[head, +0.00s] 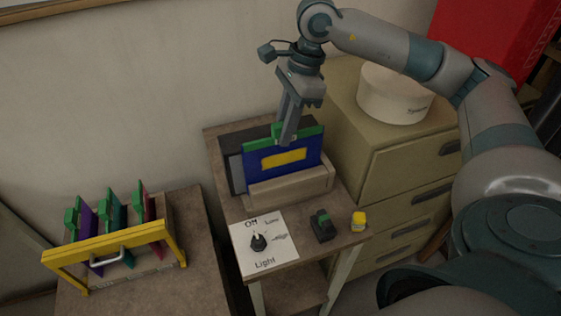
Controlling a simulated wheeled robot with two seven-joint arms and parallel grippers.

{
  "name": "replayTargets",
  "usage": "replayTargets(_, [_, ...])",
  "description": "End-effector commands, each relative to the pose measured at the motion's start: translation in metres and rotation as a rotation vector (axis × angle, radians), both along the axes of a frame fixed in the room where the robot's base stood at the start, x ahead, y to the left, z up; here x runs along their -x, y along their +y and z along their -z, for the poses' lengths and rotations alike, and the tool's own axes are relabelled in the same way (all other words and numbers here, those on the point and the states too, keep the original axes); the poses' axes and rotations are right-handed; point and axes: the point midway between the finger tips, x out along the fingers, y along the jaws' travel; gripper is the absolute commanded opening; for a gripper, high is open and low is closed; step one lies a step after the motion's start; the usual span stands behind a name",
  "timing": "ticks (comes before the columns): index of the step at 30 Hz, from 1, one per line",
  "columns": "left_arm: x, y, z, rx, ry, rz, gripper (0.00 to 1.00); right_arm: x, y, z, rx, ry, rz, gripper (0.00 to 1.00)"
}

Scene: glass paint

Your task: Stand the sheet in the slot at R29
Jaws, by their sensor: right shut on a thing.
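A blue sheet (309,170) with a yellow rectangle and a green top edge stands upright on the small table at the middle. A beige block (285,192) hides its lower edge, so I cannot tell how it is seated. My right gripper (287,138) comes down from above and is shut on the sheet's green top part. A yellow-framed rack (107,242) at lower left holds purple (88,228), teal (115,217) and pink (150,205) sheets with green grips, seen nearly edge-on. No R29 label is readable. My left gripper is not in view.
A dark grey panel (229,165) stands behind the blue sheet. A drawer cabinet (385,170) with a round white box (394,95) stands at right.

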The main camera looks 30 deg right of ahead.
Motion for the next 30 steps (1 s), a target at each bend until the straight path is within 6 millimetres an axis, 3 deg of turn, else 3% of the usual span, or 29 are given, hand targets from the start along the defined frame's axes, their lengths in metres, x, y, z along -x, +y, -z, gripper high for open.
replayTargets(30, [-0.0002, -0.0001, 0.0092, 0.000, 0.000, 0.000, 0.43, -0.0004, 0.0000, 0.0029, -0.001, -0.002, 0.000, 0.00])
